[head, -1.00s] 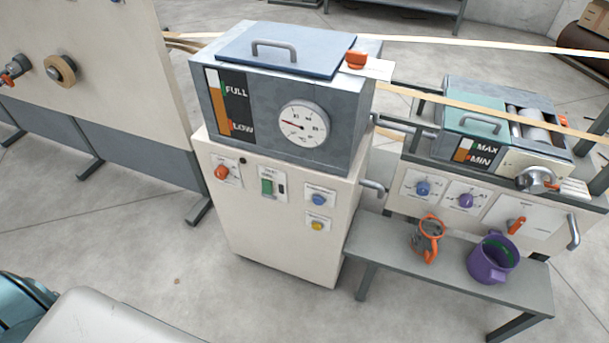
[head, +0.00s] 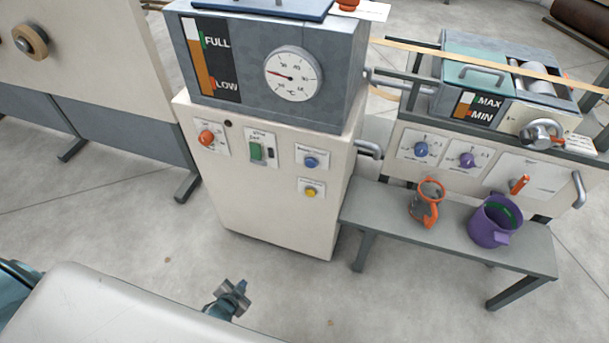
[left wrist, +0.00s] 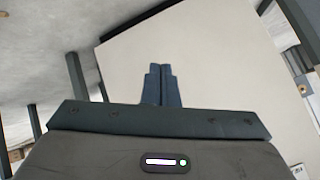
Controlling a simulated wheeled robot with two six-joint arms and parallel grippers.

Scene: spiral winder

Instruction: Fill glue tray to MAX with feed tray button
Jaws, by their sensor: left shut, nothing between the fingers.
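The glue tray (head: 480,72) is the grey unit with a teal lid at the right. Its MAX/MIN gauge (head: 465,105) shows orange in the lower part and a pale part above. The glue tank cabinet (head: 265,215) carries a blue button (head: 310,162) and a yellow button (head: 310,192); their labels are too small to read. My left gripper (head: 237,288) is low in front of the cabinet, apart from the buttons. In the left wrist view its fingers (left wrist: 161,70) are shut and empty, facing a pale panel (left wrist: 210,55). My right gripper is out of view.
The cabinet also has an orange knob (head: 207,138), a green switch (head: 256,151) and a dial (head: 292,73). The floor before the cabinet is clear.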

